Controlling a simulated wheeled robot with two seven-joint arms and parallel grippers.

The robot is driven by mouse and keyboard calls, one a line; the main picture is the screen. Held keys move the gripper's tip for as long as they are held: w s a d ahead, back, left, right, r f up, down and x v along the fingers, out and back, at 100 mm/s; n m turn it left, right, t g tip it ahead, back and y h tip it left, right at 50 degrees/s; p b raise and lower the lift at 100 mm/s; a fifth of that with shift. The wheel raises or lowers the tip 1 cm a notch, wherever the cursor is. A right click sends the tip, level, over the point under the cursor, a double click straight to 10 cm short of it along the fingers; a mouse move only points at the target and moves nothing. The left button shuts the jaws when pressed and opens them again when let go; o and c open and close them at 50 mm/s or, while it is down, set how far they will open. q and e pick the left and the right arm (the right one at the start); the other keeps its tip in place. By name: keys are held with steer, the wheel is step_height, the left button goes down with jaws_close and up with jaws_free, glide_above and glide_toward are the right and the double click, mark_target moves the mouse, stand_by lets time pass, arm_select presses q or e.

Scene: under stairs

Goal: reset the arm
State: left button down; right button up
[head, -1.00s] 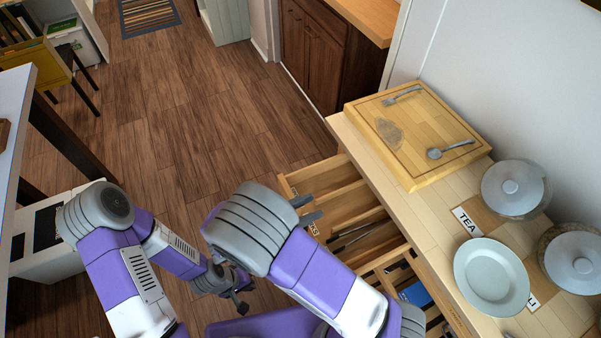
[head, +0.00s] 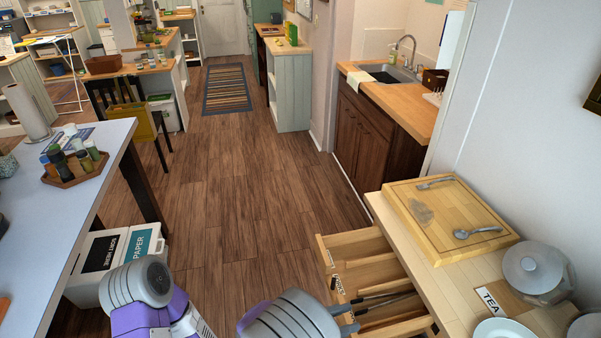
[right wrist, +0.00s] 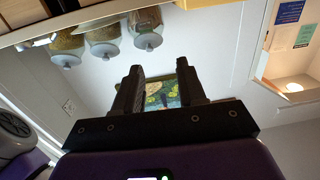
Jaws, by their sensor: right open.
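My right arm shows at the bottom middle of the head view, and its gripper (head: 346,319) pokes out beside the open drawer. In the right wrist view the two dark fingers of this gripper (right wrist: 160,80) stand apart with nothing between them. A small colourful picture (right wrist: 161,95) shows behind the gap. Part of my left arm (head: 140,285) shows at the lower left of the head view. My left gripper is out of the frame.
An open drawer (head: 355,243) with utensils juts out below the counter at right. A cutting board (head: 450,205) with a fork (head: 435,183) and a spoon (head: 477,232) lies on the counter. A white table (head: 60,215) stands at left. The wooden floor (head: 235,190) between is clear.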

steer(key=w+a+f+n+t+y+p, duration=0.4)
steer(key=w+n+y+p, duration=0.35)
steer(key=y+p, duration=0.6)
arm_select(q)
step_height(320, 180, up, 16)
steer(key=w+p, duration=0.1)
arm_select(e)
steer(key=s+d+f+m+g+y+b, duration=0.2)
steer(key=s+f+m+g+y+b, duration=0.7)
steer(key=s+f, duration=0.85)
arm_select(q)
step_height(320, 180, down, 17)
steer(key=b, duration=0.7)
steer(key=shift+w, duration=0.25)
arm_select(e)
step_height(320, 180, down, 6)
steer(key=w+d+n+h, duration=0.1)
steer(key=w+d+n, duration=0.1)
steer(key=n, duration=1.1)
steer(key=shift+w+n+t, duration=0.3)
steer(key=shift+w+n, duration=0.05)
steer(key=shift+w, duration=0.1)
arm_select(q)
steer(key=shift+d, duration=0.15)
arm_select(e)
steer(key=shift+d, duration=0.15)
